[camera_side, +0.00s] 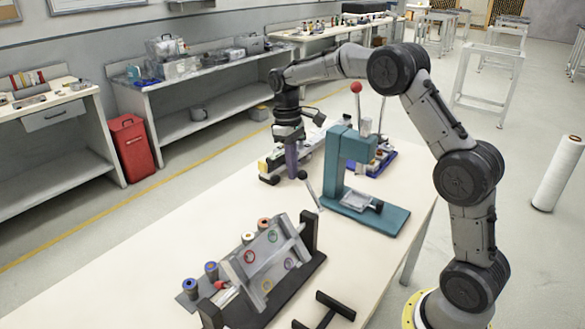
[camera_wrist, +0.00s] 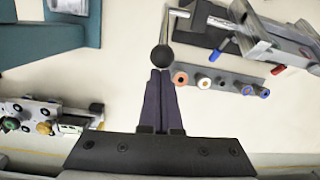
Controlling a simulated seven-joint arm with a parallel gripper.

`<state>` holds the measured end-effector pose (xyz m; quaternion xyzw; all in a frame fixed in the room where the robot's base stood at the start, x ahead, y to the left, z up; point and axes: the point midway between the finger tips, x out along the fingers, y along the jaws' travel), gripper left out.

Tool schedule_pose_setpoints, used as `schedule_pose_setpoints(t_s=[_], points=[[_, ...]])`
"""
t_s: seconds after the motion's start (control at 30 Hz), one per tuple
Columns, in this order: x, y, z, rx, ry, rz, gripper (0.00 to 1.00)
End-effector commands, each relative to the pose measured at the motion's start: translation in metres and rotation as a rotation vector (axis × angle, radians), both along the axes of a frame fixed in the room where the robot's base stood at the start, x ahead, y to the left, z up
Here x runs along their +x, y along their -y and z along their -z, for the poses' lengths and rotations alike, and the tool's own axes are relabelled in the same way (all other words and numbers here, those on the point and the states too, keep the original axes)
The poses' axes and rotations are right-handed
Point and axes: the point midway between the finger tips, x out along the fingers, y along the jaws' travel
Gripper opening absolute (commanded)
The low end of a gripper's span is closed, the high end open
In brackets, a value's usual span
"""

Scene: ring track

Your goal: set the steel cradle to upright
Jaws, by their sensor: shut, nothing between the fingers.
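The steel cradle (camera_side: 262,262) is a grey frame with coloured rings on its face, carried between dark end supports on the near part of the table. It leans at a slant, not upright. It also shows in the wrist view (camera_wrist: 270,42) at the upper right. A thin rod with a black ball knob (camera_wrist: 162,59) rises beside it; the rod's foot is unclear. My gripper (camera_side: 291,172) points down over the table, behind the cradle and apart from it. In the wrist view its fingers (camera_wrist: 160,76) are together and empty, their tips close to the knob; contact cannot be told.
A teal press (camera_side: 345,165) with a red-knobbed lever stands right of my gripper. Several spools (camera_wrist: 204,83) line the rack beside the cradle. A black stand (camera_side: 325,310) lies at the near edge. The table's left side is clear.

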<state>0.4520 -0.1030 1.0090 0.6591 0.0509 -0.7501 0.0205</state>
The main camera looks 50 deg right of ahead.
Motion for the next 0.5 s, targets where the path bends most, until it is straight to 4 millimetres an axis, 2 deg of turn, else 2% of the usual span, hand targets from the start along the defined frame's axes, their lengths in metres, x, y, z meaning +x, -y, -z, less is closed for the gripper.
schedule_pose_setpoints(t_s=[0.5], points=[[-0.0032, -0.0002, -0.0032, 0.0, 0.031, 0.001, 0.0]])
